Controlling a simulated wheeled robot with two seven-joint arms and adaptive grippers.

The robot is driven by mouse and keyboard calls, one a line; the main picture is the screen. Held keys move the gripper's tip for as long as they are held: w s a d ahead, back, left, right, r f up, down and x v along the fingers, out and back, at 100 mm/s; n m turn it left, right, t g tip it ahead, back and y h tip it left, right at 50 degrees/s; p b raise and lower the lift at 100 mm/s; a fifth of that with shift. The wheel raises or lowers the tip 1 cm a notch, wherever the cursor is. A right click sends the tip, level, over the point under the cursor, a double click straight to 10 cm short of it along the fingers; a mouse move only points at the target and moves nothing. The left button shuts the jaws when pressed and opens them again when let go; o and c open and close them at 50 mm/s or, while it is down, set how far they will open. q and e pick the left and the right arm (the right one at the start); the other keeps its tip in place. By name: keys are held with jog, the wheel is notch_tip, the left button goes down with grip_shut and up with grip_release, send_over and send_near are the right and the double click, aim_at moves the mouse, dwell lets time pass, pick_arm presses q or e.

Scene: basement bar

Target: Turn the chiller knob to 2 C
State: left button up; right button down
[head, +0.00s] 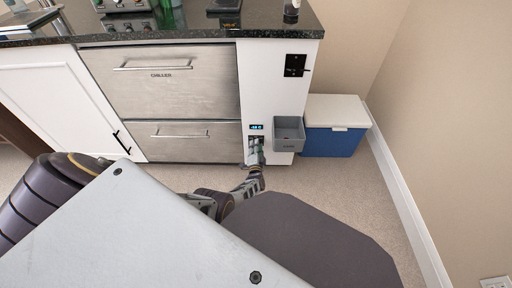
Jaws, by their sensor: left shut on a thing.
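The chiller (158,88) is a steel two-drawer unit under the counter. On the white panel to its right, a small dark display (256,127) shows lit blue characters too small to read surely. My left gripper (255,143) is just below the display against the panel, shut on what is most likely the chiller knob. The knob is hidden by the gripper, so its pointer and marks do not show. My right gripper is not in view.
A grey bin (289,143) is fixed on the panel close to the right of my left gripper. A black wall fitting (295,66) sits above it. A blue cooler with a white lid (337,143) stands on the floor at right. Bottles stand on the dark counter (200,32).

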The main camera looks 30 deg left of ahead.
pick_arm(q)
jog(key=m, duration=0.4)
jog(key=shift+m, duration=0.4)
dwell(0.4)
jog(key=o, duration=1.1)
jog(key=shift+c, duration=0.2)
jog(key=shift+n, duration=0.4)
